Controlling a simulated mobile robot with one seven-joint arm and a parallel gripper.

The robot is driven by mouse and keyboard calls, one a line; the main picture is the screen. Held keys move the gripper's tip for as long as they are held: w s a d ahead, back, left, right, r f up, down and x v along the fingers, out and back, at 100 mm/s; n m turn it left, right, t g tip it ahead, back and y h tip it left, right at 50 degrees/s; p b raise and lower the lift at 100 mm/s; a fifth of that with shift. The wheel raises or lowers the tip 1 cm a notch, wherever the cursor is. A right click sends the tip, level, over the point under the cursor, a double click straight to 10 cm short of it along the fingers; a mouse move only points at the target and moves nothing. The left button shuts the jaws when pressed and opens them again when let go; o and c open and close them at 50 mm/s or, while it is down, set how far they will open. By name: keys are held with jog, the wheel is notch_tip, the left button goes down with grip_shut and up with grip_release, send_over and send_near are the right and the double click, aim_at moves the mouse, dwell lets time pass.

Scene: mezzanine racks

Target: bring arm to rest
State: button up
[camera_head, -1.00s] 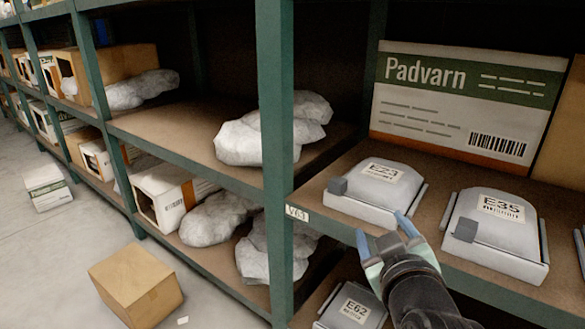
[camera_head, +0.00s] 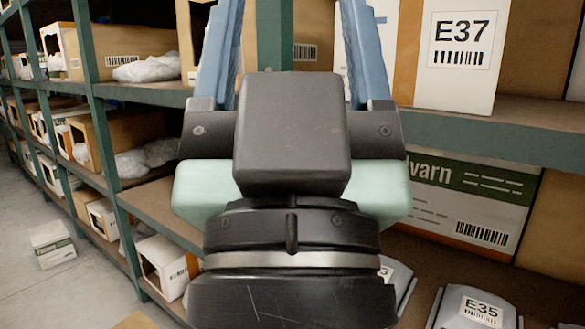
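My gripper (camera_head: 291,40) is raised close in front of the camera, in the middle of the head view. Its two blue fingers point up and stand wide apart, with nothing seen between them but the shelves behind. The fingertips run out of the top of the picture. My wrist and gripper body hide much of the rack behind them.
The green rack upright (camera_head: 274,35) is mostly hidden behind my gripper. A box labelled E37 (camera_head: 455,75) stands on the upper right shelf. Below are a Padvarn box (camera_head: 485,200) and a grey E35 container (camera_head: 472,308). The aisle floor (camera_head: 90,295) at left holds one white box (camera_head: 52,245).

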notch_tip(320, 180, up, 25)
jog(key=p, duration=2.3)
jog(key=shift+r, duration=0.15)
